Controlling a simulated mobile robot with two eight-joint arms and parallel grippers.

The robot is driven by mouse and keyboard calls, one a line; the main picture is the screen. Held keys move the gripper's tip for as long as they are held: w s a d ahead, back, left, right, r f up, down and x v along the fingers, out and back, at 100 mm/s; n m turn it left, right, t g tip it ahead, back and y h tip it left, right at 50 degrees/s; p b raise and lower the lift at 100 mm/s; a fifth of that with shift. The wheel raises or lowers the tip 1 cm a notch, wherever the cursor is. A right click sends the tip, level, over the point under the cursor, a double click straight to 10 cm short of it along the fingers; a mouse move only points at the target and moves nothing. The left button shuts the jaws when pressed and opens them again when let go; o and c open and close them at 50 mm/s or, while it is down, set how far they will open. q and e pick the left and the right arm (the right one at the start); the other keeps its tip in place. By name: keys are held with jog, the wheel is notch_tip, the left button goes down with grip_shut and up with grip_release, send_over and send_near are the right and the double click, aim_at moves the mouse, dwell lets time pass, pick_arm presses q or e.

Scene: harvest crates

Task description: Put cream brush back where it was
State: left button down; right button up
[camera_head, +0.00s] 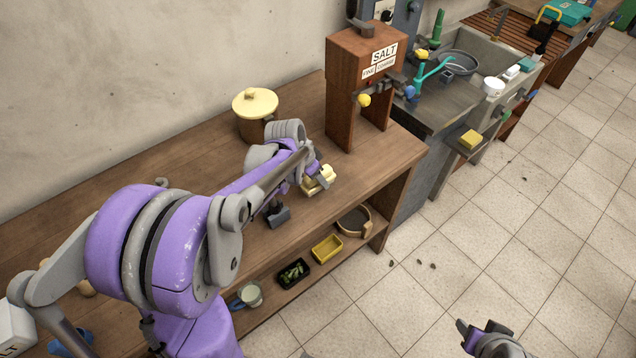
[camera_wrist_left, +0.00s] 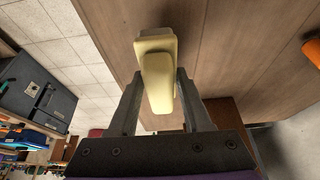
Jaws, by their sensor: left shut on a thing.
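The cream brush (camera_head: 320,182) is at my left gripper (camera_head: 312,178), over the front part of the wooden workbench (camera_head: 372,160), just in front of the salt box. In the left wrist view the brush (camera_wrist_left: 157,72) has its narrow end between the two fingers of my left gripper (camera_wrist_left: 160,100), which is shut on it. Its wider end points away from the gripper. I cannot tell whether the brush touches the bench top. My right gripper (camera_head: 484,338) is at the bottom right over the tiled floor, partly cut off; its jaw opening is unclear.
A wooden salt box (camera_head: 362,62) stands behind the brush, with a pot with a cream lid (camera_head: 255,102) to its left. A yellow tray (camera_head: 327,248) and a black tray (camera_head: 293,273) are on the lower shelf. A sink (camera_head: 470,75) and a yellow sponge (camera_head: 470,139) are at right.

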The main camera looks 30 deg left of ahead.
aim_at(318, 183)
pick_arm(q)
jog(key=shift+f, duration=1.35)
jog(key=shift+f, duration=0.1)
jog(key=shift+f, duration=0.15)
jog(key=shift+c, duration=1.7)
grip_release()
